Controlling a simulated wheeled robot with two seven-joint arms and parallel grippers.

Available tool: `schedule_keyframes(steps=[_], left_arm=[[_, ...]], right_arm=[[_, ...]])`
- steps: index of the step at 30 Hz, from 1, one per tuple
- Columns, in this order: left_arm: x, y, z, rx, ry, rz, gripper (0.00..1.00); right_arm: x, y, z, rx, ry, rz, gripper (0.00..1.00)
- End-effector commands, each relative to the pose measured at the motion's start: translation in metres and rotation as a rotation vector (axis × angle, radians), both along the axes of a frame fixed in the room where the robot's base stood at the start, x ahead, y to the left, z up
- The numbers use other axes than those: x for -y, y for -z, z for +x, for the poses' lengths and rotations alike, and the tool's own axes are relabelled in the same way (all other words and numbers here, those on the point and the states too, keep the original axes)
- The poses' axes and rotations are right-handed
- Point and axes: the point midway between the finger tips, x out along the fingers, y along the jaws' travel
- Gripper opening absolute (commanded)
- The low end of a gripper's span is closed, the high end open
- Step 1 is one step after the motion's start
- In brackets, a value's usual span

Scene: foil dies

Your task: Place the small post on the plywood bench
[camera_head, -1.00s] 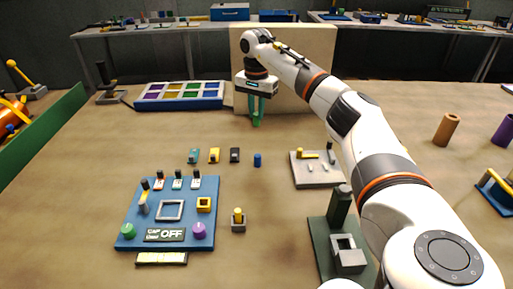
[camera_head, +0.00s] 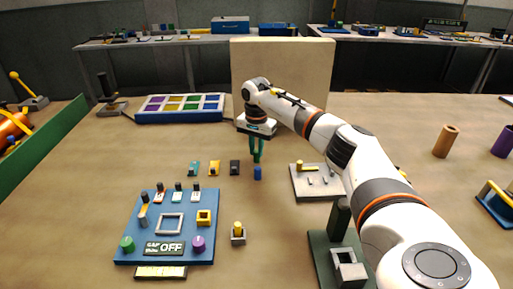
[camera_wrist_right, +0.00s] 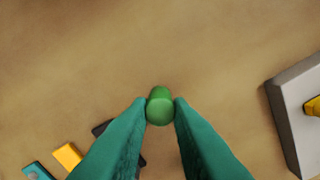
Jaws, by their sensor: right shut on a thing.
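The small post (camera_wrist_right: 160,106) is green with a rounded end. In the right wrist view it sits between the tips of my right gripper (camera_wrist_right: 160,110), whose green fingers are shut on it. In the head view my right gripper (camera_head: 257,158) points down over the middle of the plywood bench (camera_head: 90,190), its tips right behind or above a small blue cylinder (camera_head: 257,173). The post is hardly visible there, and I cannot tell its height above the bench. The blue cylinder does not show in the right wrist view. My left gripper is not in view.
Teal, yellow and black blocks (camera_head: 235,167) lie left of the blue cylinder. A grey plate (camera_head: 300,185) with pegs lies to the right. A blue control panel (camera_head: 130,225) and a small yellow-topped piece (camera_head: 238,233) are nearer. A compartment tray (camera_head: 150,117) and upright board (camera_head: 280,60) stand behind.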

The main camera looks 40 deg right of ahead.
Motion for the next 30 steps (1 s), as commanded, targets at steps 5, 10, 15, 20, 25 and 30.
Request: schedule_keyframes(steps=[5, 10, 15, 20, 25, 30], left_arm=[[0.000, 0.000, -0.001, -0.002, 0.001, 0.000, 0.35], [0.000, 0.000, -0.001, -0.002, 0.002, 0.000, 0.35], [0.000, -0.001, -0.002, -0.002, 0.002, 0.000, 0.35], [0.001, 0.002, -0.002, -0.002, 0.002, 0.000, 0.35], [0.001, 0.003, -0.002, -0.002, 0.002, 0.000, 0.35], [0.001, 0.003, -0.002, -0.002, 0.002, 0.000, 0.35]], right_arm=[[0.000, 0.002, 0.000, -0.001, 0.000, 0.000, 0.40], [0.000, 0.002, 0.000, -0.001, 0.000, 0.000, 0.41], [0.000, -0.002, 0.000, -0.001, 0.000, 0.000, 0.41], [0.000, -0.022, 0.001, 0.004, -0.001, -0.001, 0.41], [0.000, -0.060, 0.001, 0.003, 0.000, -0.001, 0.41], [0.000, -0.095, 0.001, 0.002, 0.000, 0.000, 0.41]])
